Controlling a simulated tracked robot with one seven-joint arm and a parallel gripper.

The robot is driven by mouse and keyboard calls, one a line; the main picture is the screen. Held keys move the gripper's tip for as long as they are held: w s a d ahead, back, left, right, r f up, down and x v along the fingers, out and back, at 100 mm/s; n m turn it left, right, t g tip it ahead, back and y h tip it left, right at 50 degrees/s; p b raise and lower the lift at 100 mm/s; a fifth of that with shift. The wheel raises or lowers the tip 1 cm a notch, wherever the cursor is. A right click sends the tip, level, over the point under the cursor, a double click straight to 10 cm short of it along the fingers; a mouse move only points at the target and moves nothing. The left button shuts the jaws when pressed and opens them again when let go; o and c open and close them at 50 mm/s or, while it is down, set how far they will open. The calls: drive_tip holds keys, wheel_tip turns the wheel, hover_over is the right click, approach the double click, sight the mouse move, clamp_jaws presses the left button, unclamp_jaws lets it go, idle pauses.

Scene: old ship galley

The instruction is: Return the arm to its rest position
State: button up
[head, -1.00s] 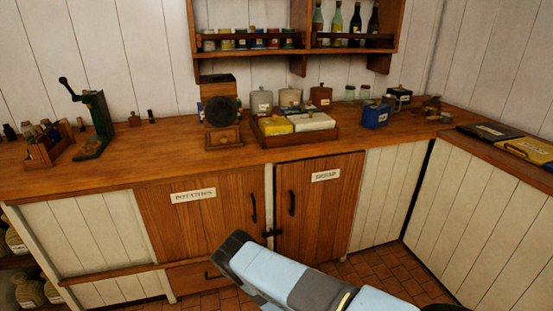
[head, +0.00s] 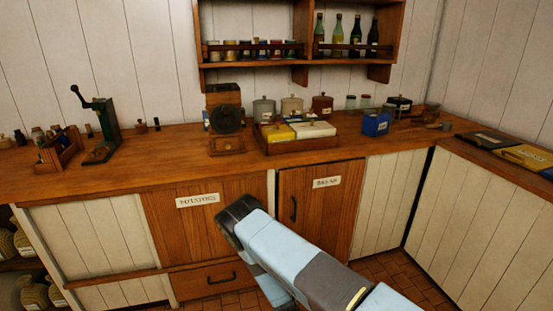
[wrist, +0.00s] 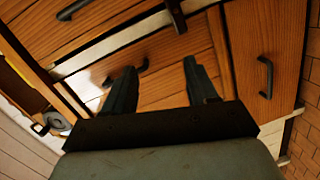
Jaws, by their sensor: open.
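My arm, light blue and grey, reaches in from the bottom right of the head view, and its dark end is in front of the cupboard doors below the counter. My gripper (wrist: 160,85) shows in the wrist view with its two dark fingers apart and nothing between them. The fingers point toward the wooden cupboard fronts. In the head view the fingers themselves cannot be made out.
The wooden counter (head: 180,160) bears a coffee grinder (head: 226,118), a tray (head: 300,147) of boxes and a green hand press (head: 102,130). The potatoes door (head: 165,235) and the bread door (head: 335,205) are behind my arm. Tiled floor (head: 395,272) shows at lower right.

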drive_tip(key=w+d+r+m+g+h, duration=0.15)
drive_tip(key=w+r+m, duration=0.3)
drive_tip(key=r, duration=0.75)
drive_tip(key=w+d+r+m+g+h, duration=0.1)
drive_tip(key=w+r+m+g, duration=0.3)
drive_tip(key=r, duration=0.9)
drive_tip(key=s+d+r+m+y, duration=0.1)
drive_tip(key=s+d+r, duration=0.2)
drive_tip(key=r, duration=0.8)
drive_tip(key=s+d+r+m, duration=0.2)
drive_tip(key=d+r, duration=0.2)
drive_tip(key=r, duration=0.6)
drive_tip(key=s+d+r+m+g, duration=0.15)
drive_tip(key=s+d+r, duration=0.25)
drive_tip(key=s+r, duration=0.45)
drive_tip(key=s+d+r+m+g, duration=0.1)
drive_tip(key=s+d+r+g, duration=0.15)
drive_tip(key=s+r, duration=0.55)
drive_tip(key=s+d+r+m, duration=0.1)
drive_tip(key=s+d, duration=0.1)
drive_tip(key=s, duration=0.7)
drive_tip(key=s+d+r+m+g, duration=0.1)
drive_tip(key=s+d, duration=0.1)
drive_tip(key=s, duration=0.6)
drive_tip(key=s+d+r+m, duration=0.1)
drive_tip(key=s+d, duration=0.2)
drive_tip(key=s, duration=0.6)
drive_tip(key=shift+s+r+h, duration=0.25)
drive_tip(key=shift+s+h, duration=0.05)
drive_tip(key=shift+h, duration=0.15)
